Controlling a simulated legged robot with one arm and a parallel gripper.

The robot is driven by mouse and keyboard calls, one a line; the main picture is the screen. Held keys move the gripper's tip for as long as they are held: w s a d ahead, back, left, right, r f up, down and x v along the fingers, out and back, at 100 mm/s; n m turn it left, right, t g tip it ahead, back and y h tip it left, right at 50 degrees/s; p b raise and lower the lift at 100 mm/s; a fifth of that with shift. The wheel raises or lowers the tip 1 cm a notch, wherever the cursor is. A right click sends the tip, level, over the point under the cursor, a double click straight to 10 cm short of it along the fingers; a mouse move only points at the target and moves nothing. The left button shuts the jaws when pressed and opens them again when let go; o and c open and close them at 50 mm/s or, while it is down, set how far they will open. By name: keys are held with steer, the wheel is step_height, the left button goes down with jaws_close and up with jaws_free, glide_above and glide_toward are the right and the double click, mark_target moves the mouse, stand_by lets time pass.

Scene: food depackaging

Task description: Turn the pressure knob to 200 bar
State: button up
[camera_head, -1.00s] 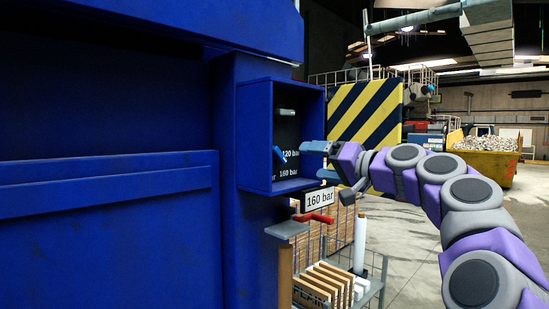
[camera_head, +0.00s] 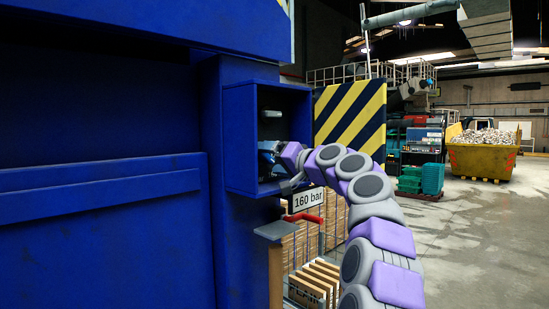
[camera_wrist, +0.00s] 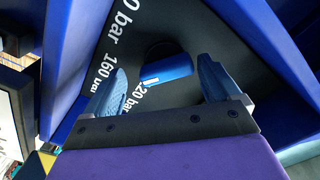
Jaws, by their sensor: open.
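The pressure knob (camera_wrist: 167,70) is a blue bar-shaped handle on a black dial plate (camera_wrist: 205,30) in the wrist view. White labels surround it: "160 bar", one that reads like "120 bar" beside the handle's near end, and one partly cut off ending in "0 bar". My gripper (camera_wrist: 161,68) is open, with one blue finger on each side of the knob and gaps visible between. In the head view my gripper (camera_head: 270,153) reaches into the blue box (camera_head: 240,150) and hides the knob.
The box's side walls stand close around my gripper. A grey post top (camera_head: 277,230), a red handle (camera_head: 303,218) and a cage cart with stacked boards (camera_head: 318,280) are below. A large blue machine (camera_head: 100,230) fills the left. Open floor lies right.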

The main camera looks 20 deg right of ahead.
steer(key=shift+w+f, duration=0.2)
steer(key=shift+w, duration=0.3)
steer(key=shift+w+f, duration=0.2)
steer(key=shift+w, duration=0.25)
steer(key=shift+s+a+r, duration=0.15)
steer(key=shift+s+a, duration=0.05)
steer(key=shift+a, duration=0.2)
steer(key=shift+s+a+r, duration=0.1)
steer(key=shift+s+a, duration=0.1)
steer(key=shift+a, duration=0.5)
steer(key=shift+c, duration=0.3)
steer(key=shift+r, duration=0.1)
steer(key=c, duration=0.3)
steer(key=shift+d, duration=0.45)
steer(key=c, duration=0.3)
steer(key=shift+a, duration=0.1)
steer(key=shift+c, duration=1.3)
